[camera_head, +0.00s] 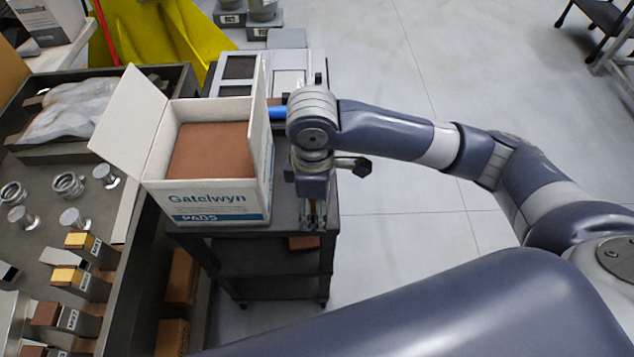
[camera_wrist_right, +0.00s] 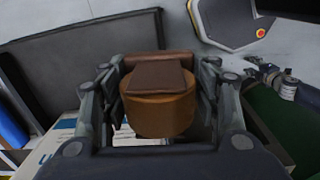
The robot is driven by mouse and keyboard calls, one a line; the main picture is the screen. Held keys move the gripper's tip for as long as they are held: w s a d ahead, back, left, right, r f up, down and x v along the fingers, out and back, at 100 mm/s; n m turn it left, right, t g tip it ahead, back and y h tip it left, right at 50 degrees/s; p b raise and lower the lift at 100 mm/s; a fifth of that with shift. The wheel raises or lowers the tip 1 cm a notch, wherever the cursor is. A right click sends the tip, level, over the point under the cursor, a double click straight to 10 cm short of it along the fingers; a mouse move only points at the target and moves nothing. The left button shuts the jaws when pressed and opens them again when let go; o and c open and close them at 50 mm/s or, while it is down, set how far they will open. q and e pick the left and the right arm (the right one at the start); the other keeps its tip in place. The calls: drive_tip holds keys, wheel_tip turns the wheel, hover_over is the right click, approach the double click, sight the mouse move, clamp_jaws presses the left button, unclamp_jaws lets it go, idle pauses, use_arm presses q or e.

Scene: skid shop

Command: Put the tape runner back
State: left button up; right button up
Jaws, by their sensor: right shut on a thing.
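My right gripper (camera_head: 313,215) points down beside the right side of the open white carton, over the edge of the dark cart. In the right wrist view, the gripper (camera_wrist_right: 160,105) is shut on a brown, roll-shaped thing with a darker flat block across it, which looks like the tape runner (camera_wrist_right: 158,112). Its far side is hidden. In the head view a brown patch (camera_head: 303,242) shows just below the fingers; I cannot tell whether it is the held thing. My left gripper is not in view.
The white carton (camera_head: 225,205) holds a brown pad and stands on the dark cart (camera_head: 265,260). A blue thing (camera_head: 278,112) lies behind it. At left, a grey bench tray (camera_head: 140,245) holds metal parts and small blocks. The floor (camera_head: 400,270) right of the cart is clear.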

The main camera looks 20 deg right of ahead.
drive_tip(key=s+a+f+n, duration=0.2)
drive_tip(key=a+f+n, duration=0.1)
drive_tip(key=f+n, duration=0.15)
drive_tip(key=shift+n, duration=0.45)
drive_tip(key=w+d+p, duration=0.1)
drive_tip(key=w+d, duration=0.1)
drive_tip(key=w, duration=0.2)
drive_tip(key=w+d+p, duration=0.1)
drive_tip(key=w+d, duration=0.2)
drive_tip(key=w, duration=0.2)
drive_tip(key=w+d+f+p, duration=0.1)
drive_tip(key=w+d, duration=0.1)
drive_tip(key=w, duration=0.2)
drive_tip(key=shift+w+d, duration=0.15)
drive_tip(key=shift+w, duration=0.15)
wheel_tip(320, 180, down, 2)
drive_tip(key=shift+f+p, duration=0.25)
drive_tip(key=shift+p, duration=0.55)
drive_tip(key=shift+f, duration=0.5)
drive_tip(key=shift+f, duration=0.1)
drive_tip(key=o, duration=1.1)
